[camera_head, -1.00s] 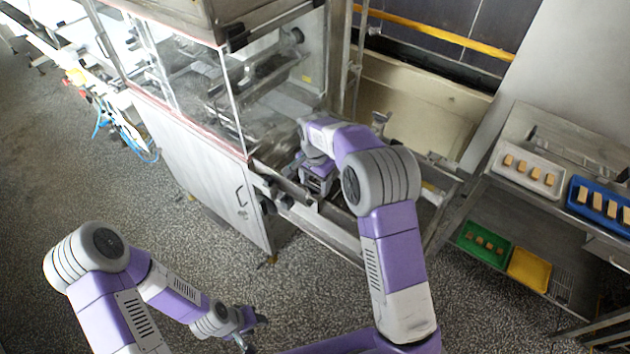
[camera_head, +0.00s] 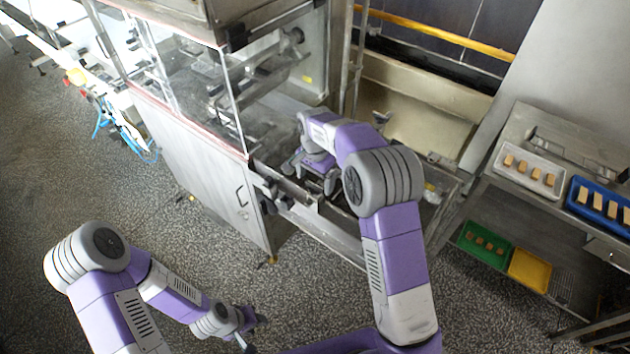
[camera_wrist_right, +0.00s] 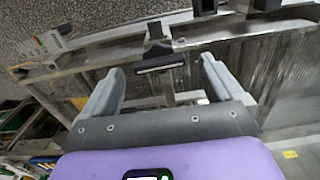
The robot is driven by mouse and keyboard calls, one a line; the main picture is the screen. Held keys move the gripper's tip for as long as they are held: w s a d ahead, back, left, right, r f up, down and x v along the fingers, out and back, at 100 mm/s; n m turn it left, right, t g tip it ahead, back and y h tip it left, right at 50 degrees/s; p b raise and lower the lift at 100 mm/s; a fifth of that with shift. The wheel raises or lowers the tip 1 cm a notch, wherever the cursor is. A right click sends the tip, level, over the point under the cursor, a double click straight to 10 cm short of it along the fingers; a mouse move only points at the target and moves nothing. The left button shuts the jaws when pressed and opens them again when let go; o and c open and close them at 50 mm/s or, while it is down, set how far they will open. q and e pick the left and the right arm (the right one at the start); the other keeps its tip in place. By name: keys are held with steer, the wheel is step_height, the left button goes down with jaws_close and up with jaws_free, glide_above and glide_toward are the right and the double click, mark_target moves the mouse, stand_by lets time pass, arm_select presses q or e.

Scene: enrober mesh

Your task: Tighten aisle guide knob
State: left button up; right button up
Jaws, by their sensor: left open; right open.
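A second dark block (camera_wrist_right: 204,5) stands on the rail at the top. In the head view, dark knob-like fittings (camera_head: 270,192) are at the cabinet's front corner; I cannot tell which is the aisle guide knob. My right gripper (camera_head: 312,178) is over the conveyor frame, partly hidden by its arm. My left gripper (camera_head: 252,326) is open and empty above the floor.
The glass-sided machine (camera_head: 190,85) stands left of my right gripper. A rail (camera_head: 325,232) runs along the conveyor's front. A rack at right holds a white tray (camera_head: 512,178), blue tray (camera_head: 577,207), green tray (camera_head: 468,243) and yellow tray (camera_head: 530,270). The floor in front is clear.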

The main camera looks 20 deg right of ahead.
mark_target(315, 185)
step_height(315, 185, up, 6)
steer(key=shift+r, duration=0.1)
stand_by(0.6)
